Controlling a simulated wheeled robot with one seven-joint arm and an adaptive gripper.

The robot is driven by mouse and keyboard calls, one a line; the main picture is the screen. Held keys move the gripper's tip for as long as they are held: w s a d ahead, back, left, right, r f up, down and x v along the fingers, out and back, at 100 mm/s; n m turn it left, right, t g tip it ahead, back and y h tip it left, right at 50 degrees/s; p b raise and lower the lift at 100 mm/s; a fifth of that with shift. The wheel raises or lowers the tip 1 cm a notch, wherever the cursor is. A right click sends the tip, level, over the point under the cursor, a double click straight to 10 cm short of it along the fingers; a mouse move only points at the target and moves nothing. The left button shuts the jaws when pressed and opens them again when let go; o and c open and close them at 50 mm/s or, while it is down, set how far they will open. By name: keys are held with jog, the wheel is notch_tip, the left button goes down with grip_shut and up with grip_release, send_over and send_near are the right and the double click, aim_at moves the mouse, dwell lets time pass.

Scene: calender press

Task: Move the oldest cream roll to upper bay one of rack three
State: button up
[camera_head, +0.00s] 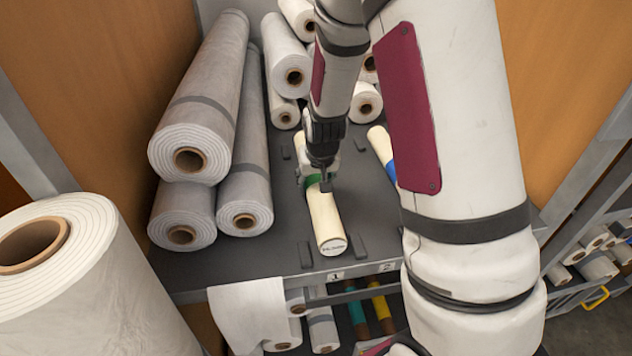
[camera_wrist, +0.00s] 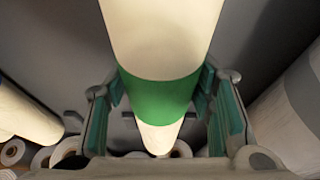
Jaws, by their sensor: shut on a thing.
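A cream roll (camera_head: 325,222) with a green band lies lengthwise on the dark grey shelf (camera_head: 285,245), behind the label 1. Small print on its near end is too small to read. My gripper (camera_head: 318,178) is shut on this roll at the green band. In the wrist view the cream roll (camera_wrist: 162,40) runs between the teal finger pads of my gripper (camera_wrist: 163,108). A second cream roll (camera_head: 380,145) with a blue band lies to the right, partly hidden behind my arm.
Big grey-white rolls (camera_head: 205,110) are stacked on the shelf's left, close to the held roll. White rolls (camera_head: 288,60) are piled at the back. Low dark blocks (camera_head: 305,254) flank the held roll. A large roll (camera_head: 90,280) stands front left. More rolls (camera_head: 322,330) lie below.

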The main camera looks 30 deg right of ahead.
jog(key=shift+f, duration=0.3)
jog(key=shift+f, duration=0.15)
jog(key=o, duration=1.5)
